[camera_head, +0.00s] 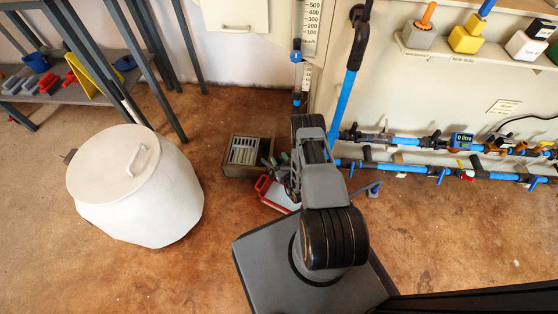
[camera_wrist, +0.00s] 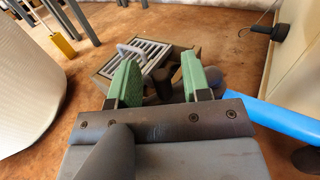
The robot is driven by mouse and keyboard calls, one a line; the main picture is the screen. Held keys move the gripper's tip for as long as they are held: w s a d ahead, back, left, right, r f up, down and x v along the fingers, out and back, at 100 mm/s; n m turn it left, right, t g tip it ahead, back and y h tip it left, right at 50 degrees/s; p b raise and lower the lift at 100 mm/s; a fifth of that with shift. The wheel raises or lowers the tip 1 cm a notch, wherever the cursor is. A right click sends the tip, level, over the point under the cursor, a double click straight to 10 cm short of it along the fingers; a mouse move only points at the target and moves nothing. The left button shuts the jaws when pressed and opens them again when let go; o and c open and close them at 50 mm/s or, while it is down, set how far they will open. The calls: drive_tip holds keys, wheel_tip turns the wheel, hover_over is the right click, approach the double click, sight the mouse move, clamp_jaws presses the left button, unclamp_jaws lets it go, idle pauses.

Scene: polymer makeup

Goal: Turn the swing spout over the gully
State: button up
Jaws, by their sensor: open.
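The gully is a brown box (camera_head: 233,169) with a pale slotted grate (camera_head: 243,150), on the floor beyond my arm. Its grate (camera_wrist: 152,52) also shows in the wrist view, with a grey handle over its left side. My gripper (camera_head: 277,160) is beside the gully's right side; its green fingers (camera_wrist: 159,82) are apart in the wrist view. A dark rounded part (camera_wrist: 163,82) shows between and behind the fingers. It may be the swing spout, but I cannot tell whether the fingers touch it. My arm hides much of this area in the head view.
A white lidded drum (camera_head: 140,200) stands at left. Blue pipes (camera_head: 405,142) with valves run along the right wall, and a blue pipe (camera_wrist: 275,125) is close at right in the wrist view. A red-edged tray (camera_head: 279,198) lies below my gripper. Floor between drum and gully is clear.

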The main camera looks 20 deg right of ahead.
drive_tip(key=s+a+r+p, duration=0.2)
drive_tip(key=s+r+p, duration=1)
drive_tip(key=p, duration=0.7)
drive_tip(key=shift+s+a, duration=0.2)
drive_tip(key=shift+s, duration=0.7)
drive_tip(key=shift+c, duration=0.2)
